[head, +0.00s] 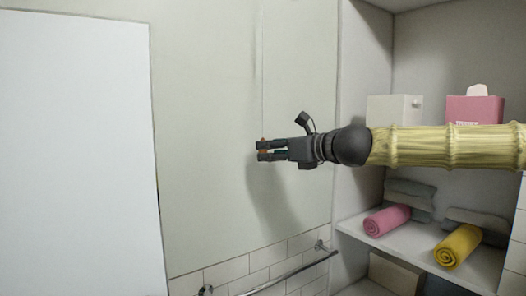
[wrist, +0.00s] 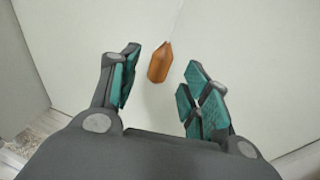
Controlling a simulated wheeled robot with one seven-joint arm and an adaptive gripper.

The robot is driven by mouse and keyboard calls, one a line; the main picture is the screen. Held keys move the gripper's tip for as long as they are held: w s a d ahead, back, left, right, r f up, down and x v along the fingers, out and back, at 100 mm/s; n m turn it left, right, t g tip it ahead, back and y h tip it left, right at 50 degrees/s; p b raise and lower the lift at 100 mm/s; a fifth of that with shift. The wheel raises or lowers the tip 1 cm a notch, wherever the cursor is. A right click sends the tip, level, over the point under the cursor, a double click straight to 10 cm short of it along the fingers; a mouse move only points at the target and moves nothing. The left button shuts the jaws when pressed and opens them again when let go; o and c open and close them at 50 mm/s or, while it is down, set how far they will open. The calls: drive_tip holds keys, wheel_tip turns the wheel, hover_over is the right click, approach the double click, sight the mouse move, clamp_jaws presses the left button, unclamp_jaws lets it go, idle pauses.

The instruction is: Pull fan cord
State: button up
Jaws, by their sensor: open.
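The fan cord (head: 262,70) hangs as a thin pale line down in front of the wall in the head view. Its orange-brown pull (wrist: 160,62) shows clearly in the wrist view, with the thin string rising from its top. My gripper (wrist: 158,82) is open, with one teal-padded finger on each side of the pull in the picture. The pull appears a little beyond or level with the fingertips; the exact depth is hard to tell. I see no finger touching it. In the head view my gripper (head: 262,151) points left at the cord's lower end, and the pull is mostly hidden there.
A towel rail (head: 290,273) runs along the tiled wall below. At right, shelves hold a pink towel roll (head: 387,220), a yellow towel roll (head: 458,246), a white box (head: 394,109) and a pink tissue box (head: 474,108). A white panel (head: 75,150) stands at left.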

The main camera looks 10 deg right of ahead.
drive_tip(key=shift+x, duration=1.85)
drive_tip(key=shift+c, duration=0.3)
clamp_jaws()
drive_tip(key=shift+f+b, duration=0.4)
drive_tip(key=shift+f, duration=0.2)
unclamp_jaws()
drive_tip(key=shift+r, duration=0.1)
